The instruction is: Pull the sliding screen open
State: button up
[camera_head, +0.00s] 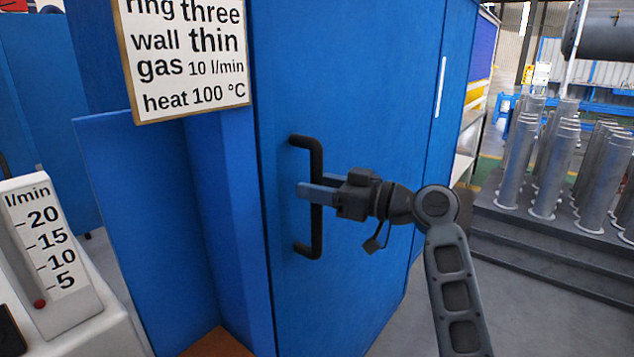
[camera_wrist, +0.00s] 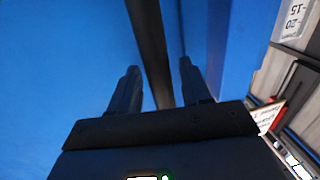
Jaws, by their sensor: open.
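The sliding screen (camera_head: 365,120) is a tall blue panel with a black bar handle (camera_head: 317,229) mounted upright near its left edge. My gripper (camera_head: 309,190) is at the middle of the handle, reaching in from the right. In the wrist view the handle (camera_wrist: 150,45) runs between the two fingers of my gripper (camera_wrist: 160,88), which stand apart on either side of it. The fingers are open around the bar, with visible gaps on both sides. Whether a finger touches the screen's face cannot be told.
A sign (camera_head: 188,55) hangs at upper left, above a blue side panel (camera_head: 140,200). A white flow gauge (camera_head: 55,255) stands at lower left. Several metal cylinders (camera_head: 560,165) stand on a dark stepped platform (camera_head: 560,255) at right. Grey floor is clear between screen and platform.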

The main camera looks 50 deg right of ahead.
jog(key=shift+w, duration=0.2)
jog(key=shift+a, duration=0.1)
jog(key=shift+c, duration=0.3)
grip_shut()
